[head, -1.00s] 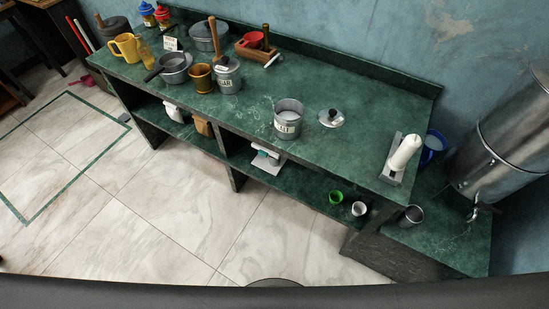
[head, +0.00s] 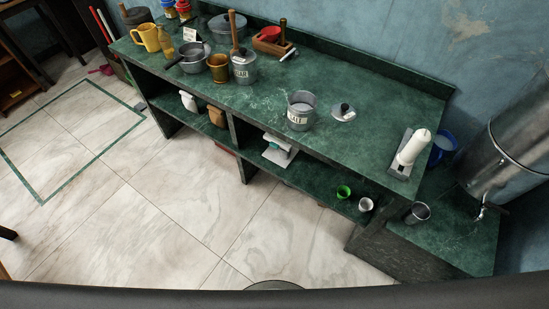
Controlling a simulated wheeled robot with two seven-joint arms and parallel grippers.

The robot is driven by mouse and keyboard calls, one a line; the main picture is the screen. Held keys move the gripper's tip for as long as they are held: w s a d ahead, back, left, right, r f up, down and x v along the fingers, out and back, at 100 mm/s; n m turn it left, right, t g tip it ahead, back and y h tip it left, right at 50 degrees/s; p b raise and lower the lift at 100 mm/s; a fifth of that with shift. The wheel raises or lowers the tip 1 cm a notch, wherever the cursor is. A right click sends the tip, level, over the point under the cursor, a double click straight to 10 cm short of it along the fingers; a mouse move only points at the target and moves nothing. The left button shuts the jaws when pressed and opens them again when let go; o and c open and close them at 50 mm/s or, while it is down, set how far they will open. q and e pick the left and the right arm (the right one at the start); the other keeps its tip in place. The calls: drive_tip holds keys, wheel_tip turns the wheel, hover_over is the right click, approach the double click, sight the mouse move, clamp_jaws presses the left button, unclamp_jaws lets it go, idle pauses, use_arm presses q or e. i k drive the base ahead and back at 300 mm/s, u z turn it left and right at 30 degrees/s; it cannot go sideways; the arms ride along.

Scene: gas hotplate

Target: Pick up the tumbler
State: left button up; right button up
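A grey metal tumbler (head: 418,213) stands upright on the low green stone ledge at the right, near the ledge's left end. It is in front of the tall metal dispenser's tap. Its open mouth faces up. Neither of my grippers shows in the head view, so I cannot see whether they are open or shut. Nothing in view is holding the tumbler.
The big metal dispenser (head: 510,150) with its tap (head: 482,211) stands right of the tumbler. A white bottle-like object (head: 412,148) on a stand is on the counter (head: 370,130). Small green (head: 344,192) and white (head: 366,204) cups sit on the lower shelf. The floor (head: 180,225) in front is clear.

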sight(284, 154)
drive_tip(key=u, duration=0.5)
drive_tip(key=k, duration=1.15)
drive_tip(key=u, duration=0.85)
drive_tip(key=i, duration=1.8)
drive_tip(key=z, duration=1.3)
drive_tip(key=i, duration=0.7)
drive_tip(key=z, duration=0.7)
